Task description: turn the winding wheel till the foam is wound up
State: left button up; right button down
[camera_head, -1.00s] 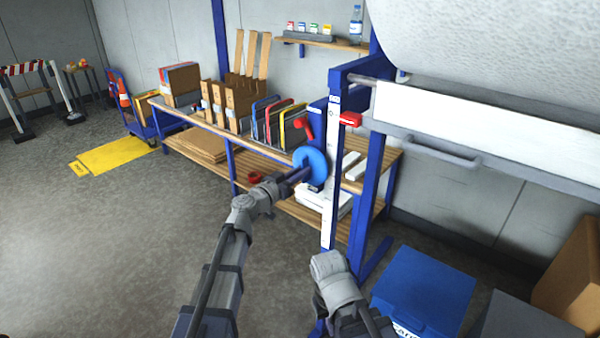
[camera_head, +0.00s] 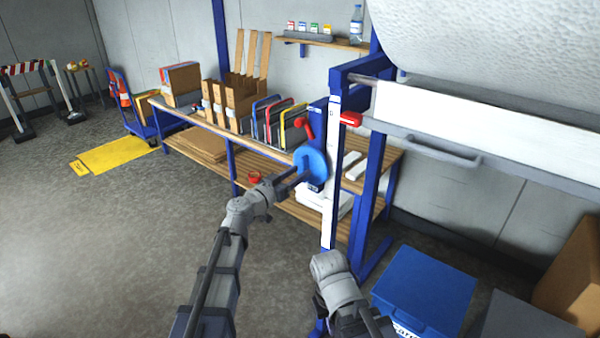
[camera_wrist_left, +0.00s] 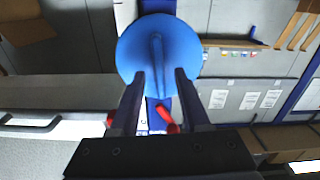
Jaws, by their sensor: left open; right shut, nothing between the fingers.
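The blue winding wheel (camera_head: 316,160) is mounted on the blue and white frame (camera_head: 334,185). In the left wrist view the wheel (camera_wrist_left: 185,42) faces me, with a blue upright grip bar (camera_wrist_left: 157,55) across its middle. My left gripper (camera_wrist_left: 159,74) is open, its two fingers on either side of the bar's lower part; I cannot tell whether they touch the wheel. In the head view the left gripper (camera_head: 297,177) is just in front of the wheel. The white foam roll (camera_head: 500,35) is at top right. My right gripper (camera_head: 328,265) is low beside the frame; its fingers are hidden.
A red lever (camera_head: 305,128) and a red handle (camera_head: 350,119) stick out near the wheel. A workbench (camera_head: 215,128) with boxes and coloured panels stands behind. A blue bin (camera_head: 425,290) is at lower right.

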pick_arm(q)
jog(key=v, duration=0.6)
jog(key=shift+s, duration=0.15)
jog(key=s+d+f+g+y, duration=0.2)
jog(key=s+d+f+g, duration=0.1)
jog(key=s+f+g, duration=0.8)
jog(key=s+a+f+n+g+y, duration=0.3)
jog(key=s+a+f+n+y, duration=0.3)
jog(key=s+a+f+y, duration=0.45)
jog(key=s+d+r+m+g+p, duration=0.1)
jog(key=s+d+r+m+p, duration=0.2)
jog(key=s+d+r+p, duration=0.3)
jog(key=s+d, duration=0.1)
jog(key=d, duration=0.2)
jog(key=shift+s+d+r+m+p, duration=0.15)
jog(key=shift+d+m+p, duration=0.15)
jog(key=shift+d+p, duration=0.05)
